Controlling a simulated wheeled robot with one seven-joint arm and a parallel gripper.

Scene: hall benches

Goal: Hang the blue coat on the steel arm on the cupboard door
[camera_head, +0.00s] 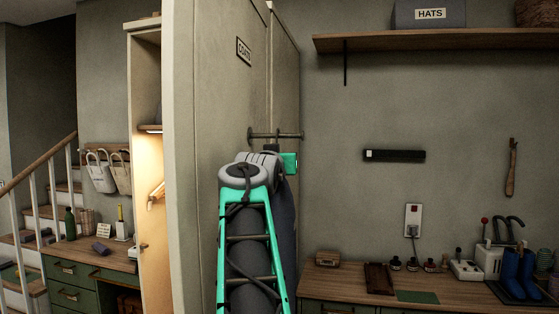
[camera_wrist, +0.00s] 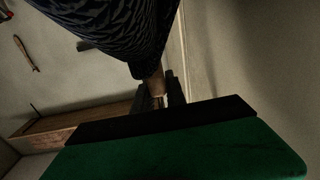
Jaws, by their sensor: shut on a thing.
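The blue coat (camera_head: 286,220) hangs behind my arm in the head view, mostly hidden by it. In the wrist view the coat's dark folds (camera_wrist: 110,25) fill the top middle. My gripper (camera_wrist: 160,92) is shut on a tan, wood-like piece at the coat, perhaps its hanger. In the head view my gripper (camera_head: 272,153) is just below the steel arm (camera_head: 276,135), partly hidden behind my wrist. The steel arm is a horizontal bar on the cupboard door (camera_head: 215,90), which bears a sign (camera_head: 244,51). I cannot tell whether the hanger touches the bar.
A shelf (camera_head: 430,40) with a box marked HATS (camera_head: 430,13) is at upper right. A wooden bench (camera_head: 345,284) with blue boots (camera_head: 518,273) and small items stands below. The lit cupboard inside (camera_head: 149,180) and the stairs (camera_head: 35,215) are at left.

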